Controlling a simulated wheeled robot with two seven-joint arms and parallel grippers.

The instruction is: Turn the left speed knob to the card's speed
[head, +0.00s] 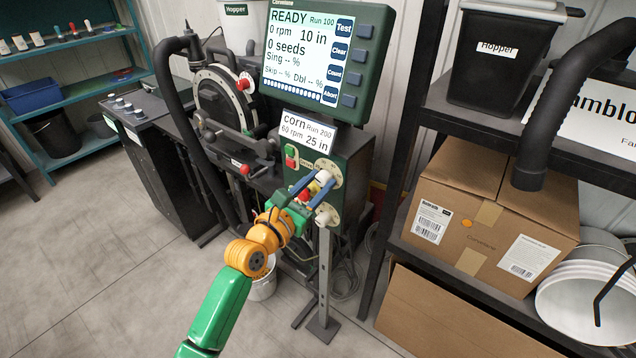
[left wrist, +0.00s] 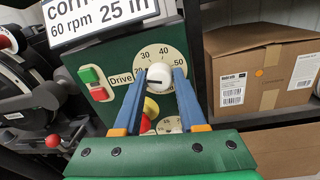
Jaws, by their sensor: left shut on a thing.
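A white speed knob (head: 325,177) sits on a cream dial on the green console front, beside the word "Drive". In the left wrist view the knob (left wrist: 159,77) has a dark pointer mark toward the left; dial numbers 20, 30, 40 and 50 show around it. My left gripper (head: 314,181) is shut on this knob, with one blue finger on each side. The card (head: 307,130) reads "corn, Run 200, 60 rpm, 25 in". The screen (head: 318,58) reads READY, Run 100, 0 rpm, 10 in, 0 seeds. My right gripper is not in view.
A second dial (head: 327,214) lies just below the knob. Green and red buttons (head: 291,156) are to its left. A yellow and a red part show between the fingers in the wrist view. A shelf with cardboard boxes (head: 480,210) stands close on the right.

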